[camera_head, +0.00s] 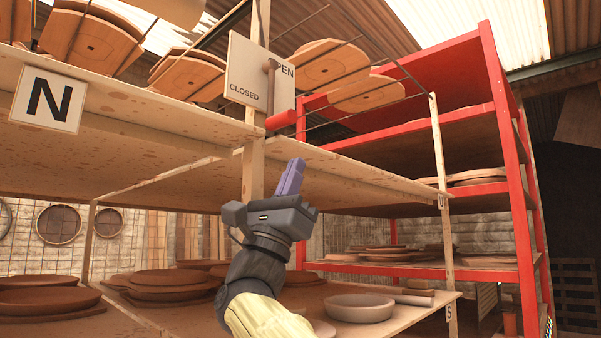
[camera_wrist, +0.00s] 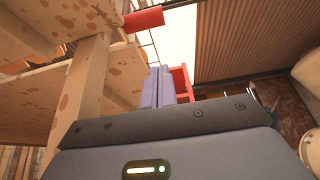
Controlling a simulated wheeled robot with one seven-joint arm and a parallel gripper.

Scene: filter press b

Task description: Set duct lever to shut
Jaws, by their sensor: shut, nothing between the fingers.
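The duct lever is a brown bar (camera_head: 270,90) on a pale plate (camera_head: 246,68), with a red grip (camera_head: 282,121) at its low end. The bar points about straight down. The plate reads CLOSED at its lower left; a word partly hidden by the bar, ending in PEN, is at its right. My gripper (camera_head: 297,162) points up, below the red grip and apart from it, its purple fingers together and empty. In the wrist view, the red grip (camera_wrist: 143,20) shows beyond my fingertips (camera_wrist: 159,72), up and slightly left; the plate is not visible there.
A wooden post (camera_head: 253,170) and the shelf board (camera_head: 340,168) stand close beside my gripper. A red rack (camera_head: 505,150) is behind at right. Clay discs and a bowl (camera_head: 360,308) sit on the lower shelf. A sign marked N (camera_head: 48,100) hangs at left.

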